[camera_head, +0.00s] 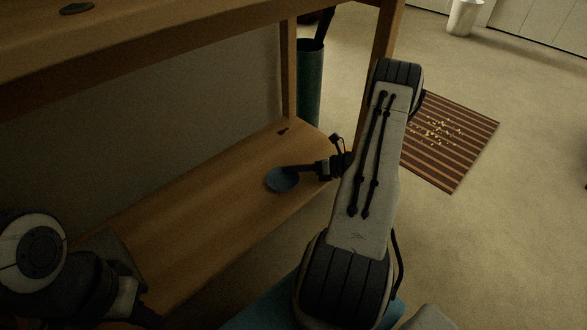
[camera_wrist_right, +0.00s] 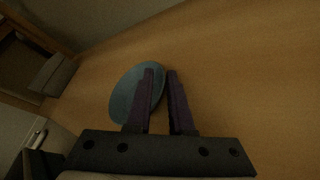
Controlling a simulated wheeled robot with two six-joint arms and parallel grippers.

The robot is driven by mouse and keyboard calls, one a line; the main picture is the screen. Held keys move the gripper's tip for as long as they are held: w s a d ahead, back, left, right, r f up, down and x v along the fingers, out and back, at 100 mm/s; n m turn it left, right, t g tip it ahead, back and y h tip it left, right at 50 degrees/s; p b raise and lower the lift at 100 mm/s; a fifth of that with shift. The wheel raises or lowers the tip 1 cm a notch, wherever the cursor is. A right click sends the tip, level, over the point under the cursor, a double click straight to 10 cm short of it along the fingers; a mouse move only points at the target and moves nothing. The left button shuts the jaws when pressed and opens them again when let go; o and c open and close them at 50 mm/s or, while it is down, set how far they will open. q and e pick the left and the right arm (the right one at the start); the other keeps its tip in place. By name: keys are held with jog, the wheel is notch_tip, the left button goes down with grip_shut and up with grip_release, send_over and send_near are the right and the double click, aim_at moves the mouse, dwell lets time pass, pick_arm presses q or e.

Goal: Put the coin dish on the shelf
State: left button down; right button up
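The coin dish (camera_head: 282,182), a small round blue-grey dish, appears to rest on the wooden lower shelf (camera_head: 200,225). It also shows in the right wrist view (camera_wrist_right: 122,97). My right gripper (camera_head: 287,168) reaches to the dish from the right. In the wrist view its two fingers (camera_wrist_right: 160,75) lie close together with a narrow gap. The left finger crosses the dish and the right finger lies at the rim; I cannot tell whether they grip it. My left gripper (camera_head: 135,295) is low at the left, with its fingertips dark and unclear.
A wooden top board (camera_head: 190,40) stands over the shelf, with a dark oval object (camera_head: 77,8) on it. A small dark item (camera_head: 283,130) lies at the shelf's far end. A green bin (camera_head: 311,85) stands behind a leg. A striped mat (camera_head: 455,145) holds scattered bits.

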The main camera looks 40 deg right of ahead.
jog(key=shift+r, duration=0.1)
jog(key=shift+s+d+r+p, duration=0.2)
jog(key=shift+s+p, duration=0.05)
jog(key=shift+p, duration=0.05)
jog(key=p+v, duration=0.4)
jog(key=v, duration=0.6)
jog(key=shift+s+d+r, duration=0.1)
jog(key=shift+s, duration=0.1)
jog(key=shift+s+d, duration=0.3)
jog(key=shift+s, duration=0.05)
